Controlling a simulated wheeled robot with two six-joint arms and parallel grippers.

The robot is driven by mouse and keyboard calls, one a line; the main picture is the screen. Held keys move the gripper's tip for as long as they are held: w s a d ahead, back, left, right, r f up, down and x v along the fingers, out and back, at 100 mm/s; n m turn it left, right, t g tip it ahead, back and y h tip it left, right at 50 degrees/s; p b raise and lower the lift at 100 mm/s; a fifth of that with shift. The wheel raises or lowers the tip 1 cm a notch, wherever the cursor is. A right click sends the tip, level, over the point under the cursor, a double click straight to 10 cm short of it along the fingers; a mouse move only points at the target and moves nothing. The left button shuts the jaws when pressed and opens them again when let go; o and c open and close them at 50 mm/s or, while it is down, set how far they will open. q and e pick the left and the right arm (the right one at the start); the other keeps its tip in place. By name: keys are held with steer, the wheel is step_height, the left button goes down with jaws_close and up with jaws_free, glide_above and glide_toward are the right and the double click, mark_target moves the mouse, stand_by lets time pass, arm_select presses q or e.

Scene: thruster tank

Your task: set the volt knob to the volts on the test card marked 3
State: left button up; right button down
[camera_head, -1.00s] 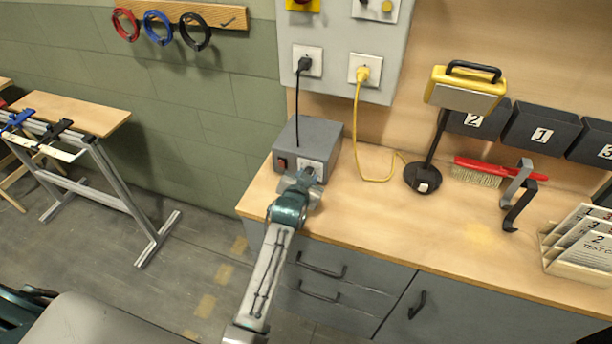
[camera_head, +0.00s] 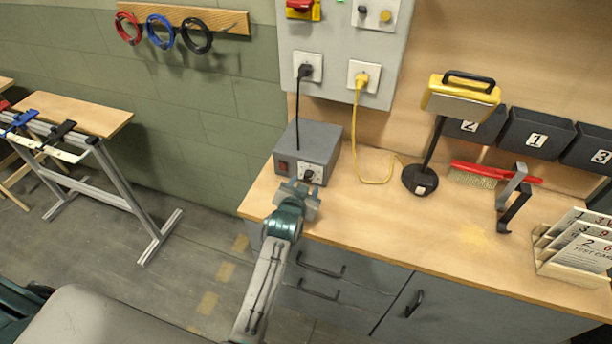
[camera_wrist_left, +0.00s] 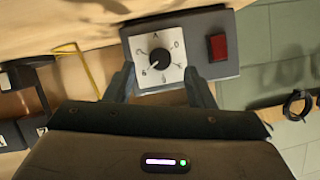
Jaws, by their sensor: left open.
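The grey power box (camera_head: 306,150) stands at the bench's left end. Its volt knob (camera_head: 308,175) is black, on a white dial plate marked around its edge, and shows larger in the left wrist view (camera_wrist_left: 159,58). The dial markings are too small to read surely. My left gripper (camera_head: 301,189) is open in front of the box; its fingers (camera_wrist_left: 160,78) lie either side of the dial plate in the wrist view, apart from the knob. Test cards (camera_head: 585,248) stand in a wooden rack at right; the one marked 3 (camera_head: 580,237) is partly covered by card 2. My right gripper is out of view.
A red switch (camera_head: 283,166) sits beside the dial. A black lead runs up to the wall panel (camera_head: 340,85). The bench middle is clear.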

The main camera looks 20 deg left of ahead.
arm_select(q)
steer(key=p+v, duration=0.4)
steer(key=v, duration=0.3)
steer(key=shift+w, duration=0.1)
